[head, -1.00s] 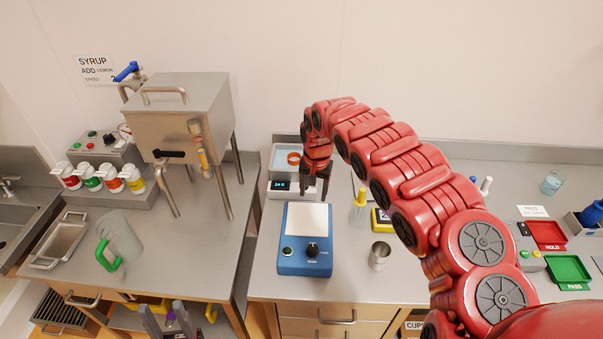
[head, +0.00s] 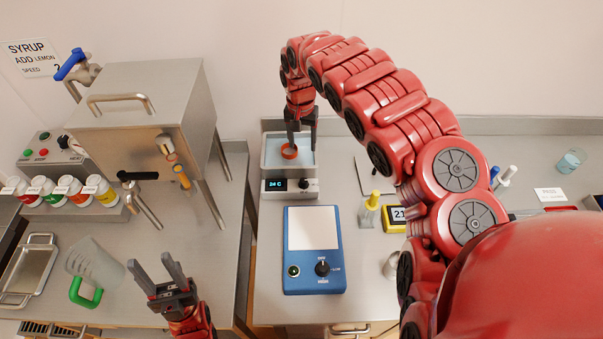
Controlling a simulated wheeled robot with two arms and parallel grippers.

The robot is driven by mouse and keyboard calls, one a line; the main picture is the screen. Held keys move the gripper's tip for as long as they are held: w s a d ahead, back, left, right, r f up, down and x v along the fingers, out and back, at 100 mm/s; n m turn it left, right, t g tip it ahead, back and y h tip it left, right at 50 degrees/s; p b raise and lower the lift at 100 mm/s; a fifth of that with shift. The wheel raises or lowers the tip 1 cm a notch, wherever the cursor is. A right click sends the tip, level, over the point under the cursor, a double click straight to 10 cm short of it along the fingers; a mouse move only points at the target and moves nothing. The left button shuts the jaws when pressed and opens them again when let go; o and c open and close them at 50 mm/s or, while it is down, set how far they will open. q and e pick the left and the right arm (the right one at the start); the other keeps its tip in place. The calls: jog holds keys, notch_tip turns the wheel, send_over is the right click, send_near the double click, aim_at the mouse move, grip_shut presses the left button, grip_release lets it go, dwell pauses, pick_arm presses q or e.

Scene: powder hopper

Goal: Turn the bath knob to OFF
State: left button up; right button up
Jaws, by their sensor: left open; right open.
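The water bath (head: 270,186) is a grey box with a shallow basin of pale blue liquid at the back of the right bench. Its front panel has a display reading 24 C and a small dark knob (head: 305,184) to the right of it. The knob's labels are too small to read. An orange ring (head: 289,152) is in the basin. My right gripper (head: 300,150) is open, pointing down over the basin at the ring, behind the knob. I cannot tell whether it touches the ring. My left gripper (head: 155,260) is open and empty over the left bench's front, away from the bath.
A blue device (head: 314,285) with a white plate and its own knob stands in front of the bath. A yellow-capped bottle (head: 370,208) and yellow meter (head: 395,219) stand right of it.

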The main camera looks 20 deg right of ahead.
jog(key=b, duration=0.6)
send_over(304, 180)
jog(key=f, duration=0.8)
jog(key=shift+a+f, duration=0.25)
jog(key=shift+f, duration=0.15)
notch_tip(304, 180, down, 6)
jog(key=p, duration=0.4)
jog(key=shift+s+d, duration=0.1)
jog(key=shift+f+p, duration=0.25)
jog(key=shift+p, duration=0.1)
jog(key=shift+f, duration=0.8)
grip_shut()
